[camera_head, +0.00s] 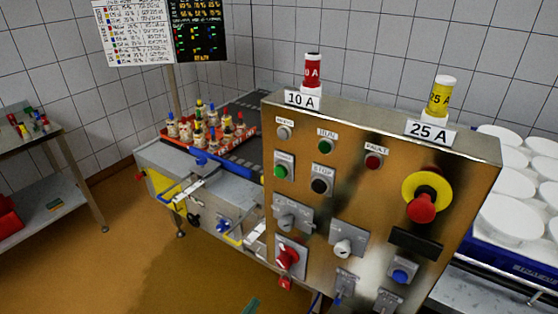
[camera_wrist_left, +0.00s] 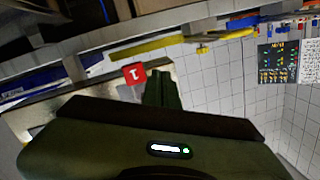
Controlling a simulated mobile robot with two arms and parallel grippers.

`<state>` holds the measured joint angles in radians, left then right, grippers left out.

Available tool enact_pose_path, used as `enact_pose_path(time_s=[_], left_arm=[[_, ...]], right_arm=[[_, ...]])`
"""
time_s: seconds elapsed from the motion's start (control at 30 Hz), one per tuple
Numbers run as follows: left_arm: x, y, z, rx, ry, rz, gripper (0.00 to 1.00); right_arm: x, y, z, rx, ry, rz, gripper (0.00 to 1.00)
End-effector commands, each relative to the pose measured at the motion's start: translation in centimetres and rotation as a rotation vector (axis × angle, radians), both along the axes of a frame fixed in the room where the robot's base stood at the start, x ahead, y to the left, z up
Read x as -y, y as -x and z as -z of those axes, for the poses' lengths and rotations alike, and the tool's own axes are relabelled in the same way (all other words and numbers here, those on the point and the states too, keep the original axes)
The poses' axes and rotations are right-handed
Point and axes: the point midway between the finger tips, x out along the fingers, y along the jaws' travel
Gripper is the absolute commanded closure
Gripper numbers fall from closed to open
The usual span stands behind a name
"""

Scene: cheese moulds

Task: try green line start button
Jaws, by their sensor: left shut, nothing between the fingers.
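The brass-coloured control panel (camera_head: 345,205) stands in the middle of the head view. A green push button (camera_head: 281,171) sits at its upper left on a grey plate, its label too small to read. To its right is a black button (camera_head: 320,186) labelled STOP. Above are a white lamp (camera_head: 284,132), a green lamp (camera_head: 326,146) and a dark red lamp (camera_head: 373,162). My left gripper (camera_wrist_left: 162,90) shows in the left wrist view, dark, shut and empty. My right gripper is not in view.
A red emergency knob (camera_head: 421,207) on yellow and a red rotary switch (camera_head: 288,258) stick out of the panel. Red (camera_head: 312,70) and yellow (camera_head: 441,96) fuses stand on top. A conveyor with an orange tray (camera_head: 181,143) lies behind left; white moulds (camera_head: 510,215) lie right.

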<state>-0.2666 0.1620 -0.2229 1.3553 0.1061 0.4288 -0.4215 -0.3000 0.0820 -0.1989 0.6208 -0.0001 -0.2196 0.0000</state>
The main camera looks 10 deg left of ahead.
Motion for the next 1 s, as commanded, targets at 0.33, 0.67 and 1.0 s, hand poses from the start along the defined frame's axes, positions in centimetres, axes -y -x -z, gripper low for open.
enact_pose_path(time_s=[0.33,0.67,1.0], left_arm=[[1.0,-1.5,-24.8,0.565,-0.016,0.000,1.00],[0.8,1.5,-37.0,0.875,-0.012,-0.038,1.00],[0.7,1.8,-37.8,0.900,-0.012,-0.043,1.00]], right_arm=[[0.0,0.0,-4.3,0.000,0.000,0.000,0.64],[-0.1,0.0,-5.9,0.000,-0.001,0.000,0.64],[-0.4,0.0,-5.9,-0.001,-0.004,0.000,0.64]])
